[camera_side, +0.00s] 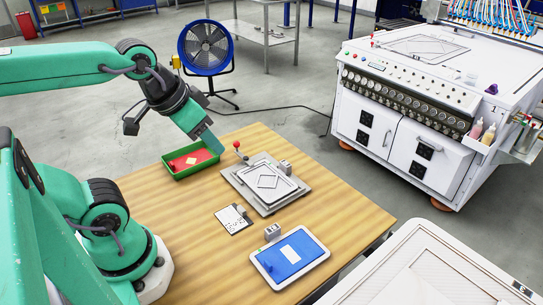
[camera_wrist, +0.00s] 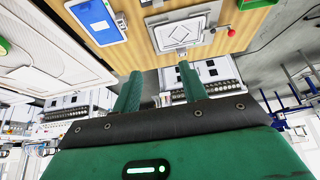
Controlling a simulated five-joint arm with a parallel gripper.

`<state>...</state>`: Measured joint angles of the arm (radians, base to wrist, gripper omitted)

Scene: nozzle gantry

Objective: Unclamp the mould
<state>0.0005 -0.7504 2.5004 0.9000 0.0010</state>
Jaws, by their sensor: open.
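The mould (camera_side: 266,183) is a grey framed plate with a diamond outline, lying flat on the wooden table. It also shows at the top of the wrist view (camera_wrist: 178,34). A clamp lever with a red knob (camera_side: 237,145) stands at its back left corner in the side view. The knob shows at the right of the mould in the wrist view (camera_wrist: 231,32). I cannot tell whether the clamp bears on the mould. My gripper (camera_side: 214,147) is above the table's back left, left of the knob and apart from it. In the wrist view its fingers (camera_wrist: 160,70) are spread and empty.
A green tray (camera_side: 179,174) with red contents sits below and left of my gripper. A blue panel in a white frame (camera_side: 290,255) and a small card (camera_side: 233,219) lie nearer the front. A blue fan (camera_side: 206,48) and a white machine (camera_side: 440,100) stand beyond the table.

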